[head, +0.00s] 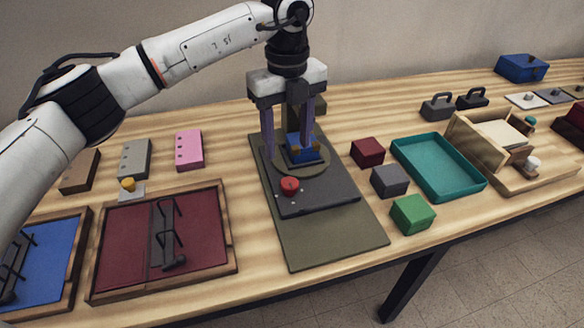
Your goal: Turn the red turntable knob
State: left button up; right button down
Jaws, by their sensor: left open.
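The red turntable knob (289,187) stands on the front of a dark grey base (318,197), which lies on an olive mat (335,242). Behind the knob is a round turntable plate (283,166) with a blue block-like piece (302,149) with yellowish parts on it. My left gripper (294,142) points straight down over the turntable, behind the knob. Its fingers are apart, one on each side of the blue piece; I cannot tell whether they touch it. The knob is clear of the fingers. My right gripper is not in view.
A dark red block (367,152), a grey block (389,180) and a green block (412,214) stand right of the base. A teal tray (478,187) lies beyond them. Framed dark red panels (118,245) lie to the left. The mat's front is bare.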

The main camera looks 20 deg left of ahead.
aim_at(288, 181)
pick_arm(q)
notch_tip(288, 181, down, 10)
jog(key=shift+s+r+p, duration=0.1)
jog(key=shift+p, duration=0.4)
jog(key=c, duration=1)
jog(key=shift+c, duration=0.2)
